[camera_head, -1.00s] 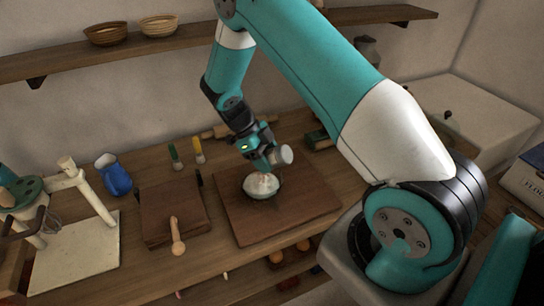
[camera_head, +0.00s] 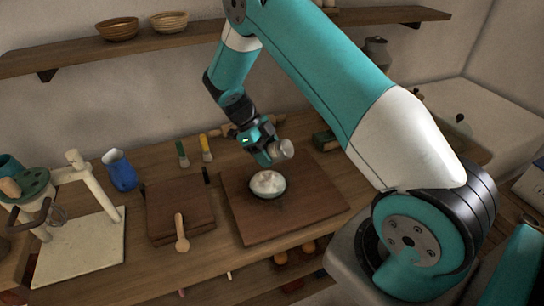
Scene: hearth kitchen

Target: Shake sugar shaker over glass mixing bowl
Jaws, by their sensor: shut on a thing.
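The glass mixing bowl (camera_head: 256,195) stands on a brown wooden board (camera_head: 300,211) in the middle of the counter, with a white heap inside it. My gripper (camera_head: 271,153) is above the far side of the bowl, shut on the sugar shaker (camera_head: 284,148). The shaker looks pale and is tipped on its side, its light end to the right. It is apart from the bowl. My gripper hides part of it, and falling sugar cannot be made out.
Left of the board are a dark wooden block (camera_head: 166,205), a wooden spoon (camera_head: 181,235), a blue jug (camera_head: 121,172) and a cream stand (camera_head: 90,245). Brush-like tools (camera_head: 205,148) and a dark green box (camera_head: 325,141) lie behind. A shelf (camera_head: 75,56) runs along the wall.

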